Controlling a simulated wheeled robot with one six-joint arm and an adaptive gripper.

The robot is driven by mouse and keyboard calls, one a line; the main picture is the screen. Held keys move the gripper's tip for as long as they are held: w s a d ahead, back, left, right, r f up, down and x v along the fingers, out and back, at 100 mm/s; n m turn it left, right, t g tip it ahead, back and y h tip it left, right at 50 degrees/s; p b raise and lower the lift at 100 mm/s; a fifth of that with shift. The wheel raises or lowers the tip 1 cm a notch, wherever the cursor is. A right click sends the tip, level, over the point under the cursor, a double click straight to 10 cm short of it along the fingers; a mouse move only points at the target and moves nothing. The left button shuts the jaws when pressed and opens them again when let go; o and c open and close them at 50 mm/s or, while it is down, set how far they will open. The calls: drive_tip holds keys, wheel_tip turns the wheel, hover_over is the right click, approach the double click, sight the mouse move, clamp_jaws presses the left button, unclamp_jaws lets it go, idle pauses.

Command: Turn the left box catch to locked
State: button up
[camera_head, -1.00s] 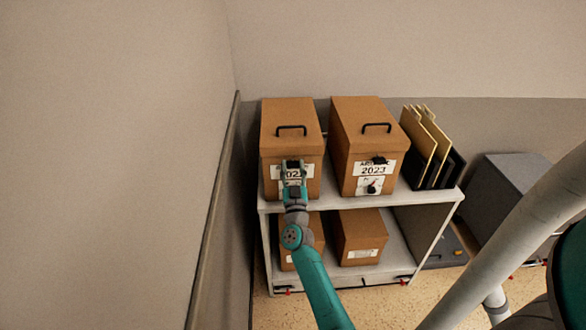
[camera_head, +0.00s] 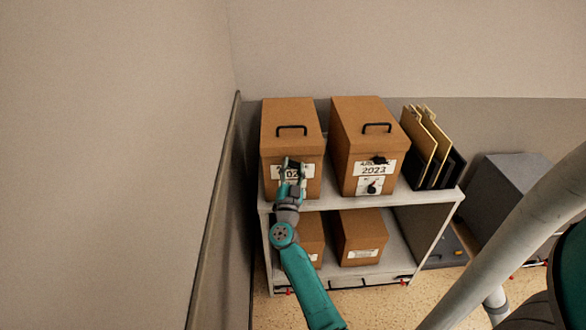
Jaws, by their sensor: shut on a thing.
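The left box (camera_head: 291,116) is a brown archive box with a black handle on its lid. It stands on the upper shelf, with a white label marked 2023 (camera_head: 293,172) on its front. My gripper (camera_head: 292,167) is at this front, over the label area, its two fingers apart on either side of what it holds. It is shut on the left box catch, which is mostly hidden behind the gripper, so its angle cannot be read. The right box (camera_head: 364,115) beside it shows its own dark catch (camera_head: 371,187) on a white plate below its label.
The boxes stand on a grey shelf unit (camera_head: 420,197), with smaller brown boxes (camera_head: 360,238) on the lower level. File folders (camera_head: 426,138) stand to the right. A wall rail (camera_head: 220,190) runs close on the left. A grey cabinet (camera_head: 510,190) is at far right.

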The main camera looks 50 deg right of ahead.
drive_tip(key=shift+m+g, duration=0.8)
drive_tip(key=shift+m, duration=0.8)
drive_tip(key=o, duration=1.1)
drive_tip(key=shift+o, duration=0.2)
drive_tip(key=shift+a, duration=0.15)
drive_tip(key=v, duration=1.1)
drive_tip(key=shift+a+f, duration=0.25)
drive_tip(key=shift+a, duration=0.05)
drive_tip(key=shift+s, duration=0.1)
